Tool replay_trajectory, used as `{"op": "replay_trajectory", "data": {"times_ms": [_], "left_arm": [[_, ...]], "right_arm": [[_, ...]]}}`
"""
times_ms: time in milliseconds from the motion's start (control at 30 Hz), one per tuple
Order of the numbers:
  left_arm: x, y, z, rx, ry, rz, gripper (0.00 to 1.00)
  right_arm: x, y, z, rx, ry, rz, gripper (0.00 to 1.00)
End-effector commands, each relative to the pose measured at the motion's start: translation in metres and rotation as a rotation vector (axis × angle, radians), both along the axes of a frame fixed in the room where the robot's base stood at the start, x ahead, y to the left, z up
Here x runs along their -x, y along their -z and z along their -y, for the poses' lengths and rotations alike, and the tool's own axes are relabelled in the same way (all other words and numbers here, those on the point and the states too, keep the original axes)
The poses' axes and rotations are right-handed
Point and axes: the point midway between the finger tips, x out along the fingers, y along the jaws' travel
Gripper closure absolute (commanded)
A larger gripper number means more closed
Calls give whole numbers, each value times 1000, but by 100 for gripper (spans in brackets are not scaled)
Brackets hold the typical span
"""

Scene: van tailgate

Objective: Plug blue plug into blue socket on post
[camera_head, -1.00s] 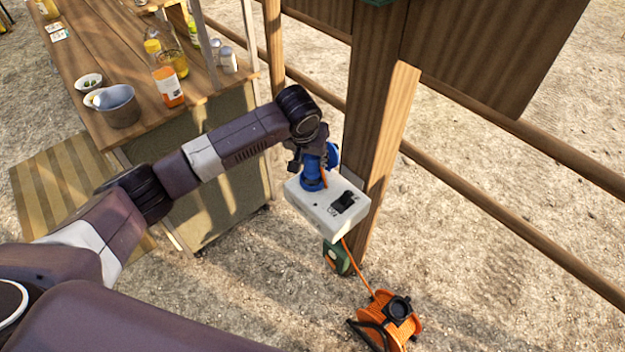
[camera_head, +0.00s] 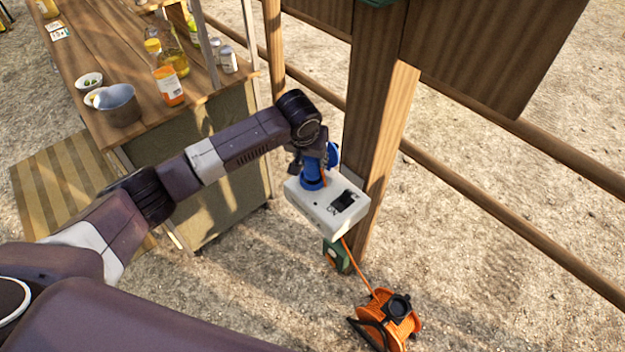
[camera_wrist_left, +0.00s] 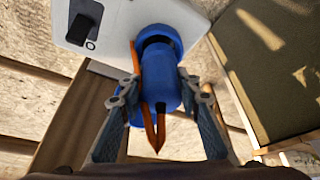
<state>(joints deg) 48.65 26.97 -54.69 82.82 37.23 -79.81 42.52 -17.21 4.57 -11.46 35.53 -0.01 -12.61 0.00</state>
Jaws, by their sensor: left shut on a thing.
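The blue plug (camera_wrist_left: 157,85) is between the fingers of my left gripper (camera_wrist_left: 158,88) in the left wrist view; in the head view the gripper (camera_head: 312,155) is above the white box on the post. My left gripper is shut on the plug. A blue collar, the blue socket (camera_wrist_left: 163,38), stands on the white box (camera_wrist_left: 112,22), which also shows in the head view (camera_head: 318,212). The plug's end is at the collar, with a dark gap at their joint. How deep it sits is unclear. My right gripper is not in view.
The wooden post (camera_head: 368,130) stands right behind the box. An orange cable reel (camera_head: 392,322) lies on the ground below, its cable running up. A table (camera_head: 110,50) with bottles and a metal pot (camera_head: 120,106) stands at left. Fence rails (camera_head: 500,225) extend right.

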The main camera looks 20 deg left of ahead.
Motion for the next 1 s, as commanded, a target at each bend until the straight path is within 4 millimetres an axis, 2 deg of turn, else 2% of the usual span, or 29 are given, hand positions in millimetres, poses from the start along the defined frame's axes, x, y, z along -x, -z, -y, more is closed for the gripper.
{"op": "replay_trajectory", "data": {"times_ms": [667,933,967,1000], "left_arm": [[0,20,0,0,0,0,97],[0,21,0,0,1,1,97],[0,21,0,0,1,1,68],[0,21,0,0,0,1,64]], "right_arm": [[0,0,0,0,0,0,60],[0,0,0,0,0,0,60],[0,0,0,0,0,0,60],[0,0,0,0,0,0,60]]}}
